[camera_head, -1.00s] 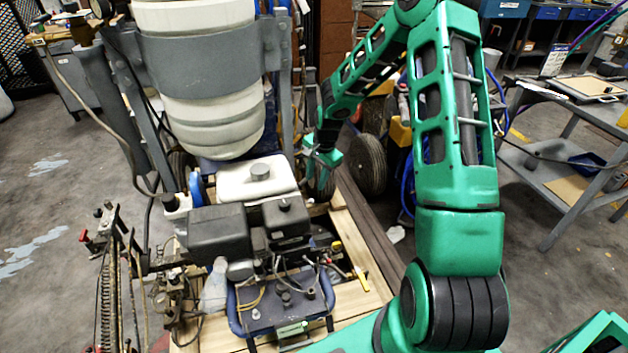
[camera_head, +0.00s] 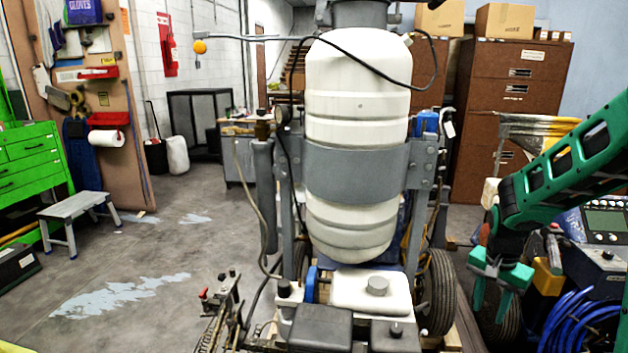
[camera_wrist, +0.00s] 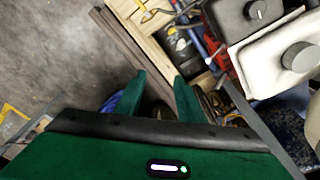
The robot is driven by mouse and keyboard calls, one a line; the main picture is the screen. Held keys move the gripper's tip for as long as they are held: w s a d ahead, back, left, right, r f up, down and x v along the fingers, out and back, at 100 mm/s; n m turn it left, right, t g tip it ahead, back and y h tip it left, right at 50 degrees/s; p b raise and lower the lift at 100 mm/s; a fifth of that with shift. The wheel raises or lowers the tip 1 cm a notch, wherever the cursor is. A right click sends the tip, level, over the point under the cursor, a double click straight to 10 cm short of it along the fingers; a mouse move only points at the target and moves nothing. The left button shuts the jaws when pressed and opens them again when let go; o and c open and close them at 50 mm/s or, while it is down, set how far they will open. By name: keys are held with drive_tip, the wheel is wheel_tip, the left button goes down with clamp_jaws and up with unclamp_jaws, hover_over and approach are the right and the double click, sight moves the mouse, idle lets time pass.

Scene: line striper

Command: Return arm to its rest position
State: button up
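My green arm (camera_head: 565,175) reaches in from the right edge of the head view. My gripper (camera_head: 491,300) hangs fingers down at the right of the line striper, in front of a dark wheel. In the wrist view its two green fingers (camera_wrist: 158,95) stand apart with nothing held between them. The line striper has a large white tank (camera_head: 358,130) in a grey bracket, with a white fuel tank (camera_head: 368,290) and black engine covers (camera_head: 320,328) below. The fuel tank (camera_wrist: 285,60) also shows at the right of the wrist view.
Blue coiled hose (camera_head: 580,320) and a machine with a display panel (camera_head: 606,222) stand near the gripper at right. Brown cabinets (camera_head: 515,90) are behind. A step stool (camera_head: 75,212) and green tool chest (camera_head: 30,165) stand left. The left floor is mostly open.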

drive_tip(key=s+r+n, duration=0.1)
drive_tip(key=s+r, duration=0.3)
drive_tip(key=s, duration=0.5)
drive_tip(key=s+a+r+n+y, duration=0.1)
drive_tip(key=s+r, duration=0.2)
drive_tip(key=s, duration=0.7)
drive_tip(key=s+a+r+n, duration=0.1)
drive_tip(key=s+r, duration=0.3)
drive_tip(key=s, duration=0.5)
drive_tip(key=shift+s+a+r+n+g+y, duration=0.15)
drive_tip(key=shift+s+r+n+g+y, duration=0.2)
drive_tip(key=shift+n, duration=0.25)
drive_tip(key=shift+w+f, duration=0.3)
drive_tip(key=shift+w, duration=0.3)
